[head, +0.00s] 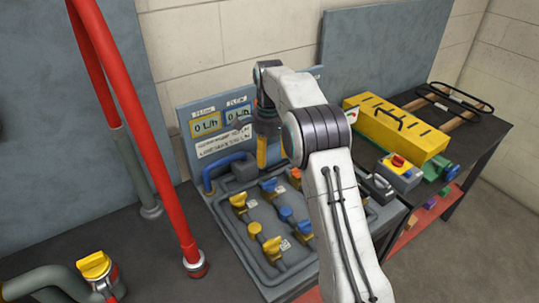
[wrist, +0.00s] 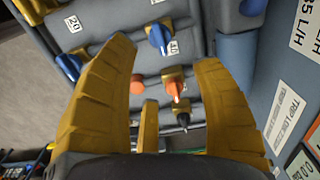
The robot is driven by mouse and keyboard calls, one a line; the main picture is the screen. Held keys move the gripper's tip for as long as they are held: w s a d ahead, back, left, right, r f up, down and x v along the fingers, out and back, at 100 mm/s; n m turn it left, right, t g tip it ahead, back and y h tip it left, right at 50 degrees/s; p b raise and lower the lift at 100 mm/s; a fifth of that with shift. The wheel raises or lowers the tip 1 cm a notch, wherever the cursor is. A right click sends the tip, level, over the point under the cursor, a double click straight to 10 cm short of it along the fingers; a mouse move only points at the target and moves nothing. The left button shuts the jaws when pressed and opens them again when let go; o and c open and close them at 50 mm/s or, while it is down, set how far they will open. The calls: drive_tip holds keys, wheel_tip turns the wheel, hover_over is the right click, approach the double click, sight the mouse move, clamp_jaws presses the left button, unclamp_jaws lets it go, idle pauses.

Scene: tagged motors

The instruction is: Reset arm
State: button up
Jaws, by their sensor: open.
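My gripper (head: 262,152) hangs at the end of my bent white arm, above the back part of a grey valve panel (head: 232,222). One yellow finger shows in the head view; the arm hides part of the panel. Beyond the fingers are a blue valve handle (wrist: 158,38), an orange handle (wrist: 173,88), an orange knob (wrist: 137,85) and a black-tipped part (wrist: 183,119). Another blue handle (wrist: 68,66) lies to the left.
A display board (head: 222,127) with two "0 L/h" readouts stands behind the panel. A yellow box (head: 395,130) and a grey switch box with a red knob (head: 400,172) sit to the right. Red pipes (head: 150,130) rise at left, near a yellow valve (head: 94,265).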

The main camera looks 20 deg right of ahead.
idle(0.3)
drive_tip(key=s+f+n, duration=0.1)
drive_tip(key=f+n, duration=0.1)
drive_tip(key=n, duration=0.1)
drive_tip(key=s+f+n, duration=0.1)
drive_tip(key=f+n, duration=0.2)
drive_tip(key=s+f+n, duration=0.1)
drive_tip(key=f+n, duration=0.1)
drive_tip(key=n, duration=0.2)
drive_tip(key=shift+f+g, duration=0.15)
drive_tip(key=shift+g, duration=0.15)
drive_tip(key=s+r+n, duration=0.2)
drive_tip(key=s+r, duration=0.2)
drive_tip(key=s, duration=1.1)
drive_tip(key=s+r+n, duration=0.3)
drive_tip(key=s+r, duration=0.1)
drive_tip(key=s, duration=1.1)
wheel_tip(320, 180, up, 6)
drive_tip(key=s+t, duration=0.2)
drive_tip(key=t, duration=0.2)
drive_tip(key=shift+s, duration=0.15)
